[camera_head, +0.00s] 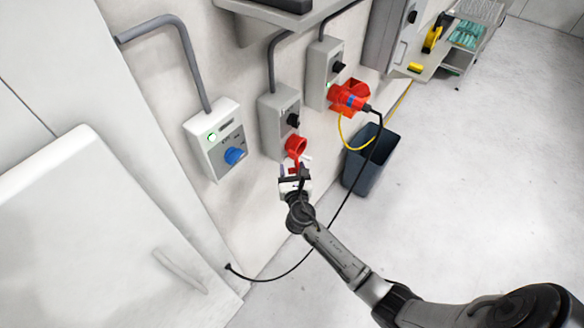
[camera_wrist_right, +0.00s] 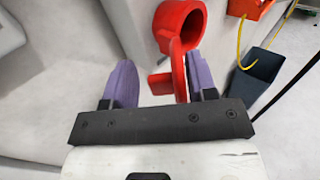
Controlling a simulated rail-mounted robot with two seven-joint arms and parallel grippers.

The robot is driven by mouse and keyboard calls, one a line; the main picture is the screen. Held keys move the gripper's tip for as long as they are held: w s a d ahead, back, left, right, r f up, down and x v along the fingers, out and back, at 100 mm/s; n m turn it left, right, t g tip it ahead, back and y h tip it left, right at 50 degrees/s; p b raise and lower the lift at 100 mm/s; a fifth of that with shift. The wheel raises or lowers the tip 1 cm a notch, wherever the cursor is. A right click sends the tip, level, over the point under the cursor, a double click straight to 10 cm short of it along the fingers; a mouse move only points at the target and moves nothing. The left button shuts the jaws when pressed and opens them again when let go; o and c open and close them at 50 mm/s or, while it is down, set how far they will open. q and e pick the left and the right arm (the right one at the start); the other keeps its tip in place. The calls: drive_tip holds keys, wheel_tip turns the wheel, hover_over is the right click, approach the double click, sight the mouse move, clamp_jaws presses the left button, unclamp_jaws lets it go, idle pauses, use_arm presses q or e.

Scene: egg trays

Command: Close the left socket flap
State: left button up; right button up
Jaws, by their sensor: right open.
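The left socket (camera_head: 296,146) is a red round socket on the middle grey box (camera_head: 272,115). Its red flap (camera_wrist_right: 178,68) hangs down open below the ring, and the round socket mouth shows at the top of the right wrist view (camera_wrist_right: 181,18). My right gripper (camera_head: 291,171) is just below the socket. Its two purple fingers are open, and the flap reaches down into the gap between them, close to the right finger in the wrist view. I cannot tell if that finger touches it. My left gripper is not in view.
Another red socket (camera_head: 338,95) to the right holds a plug (camera_head: 353,98) with a black cable that droops behind my right arm. A dark bin (camera_head: 368,162) stands below it. A switch box with a blue knob (camera_head: 234,155) is at the left. The floor at right is clear.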

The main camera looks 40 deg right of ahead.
drive_tip(key=shift+w+d, duration=0.15)
drive_tip(key=shift+w, duration=0.05)
clamp_jaws()
idle(0.5)
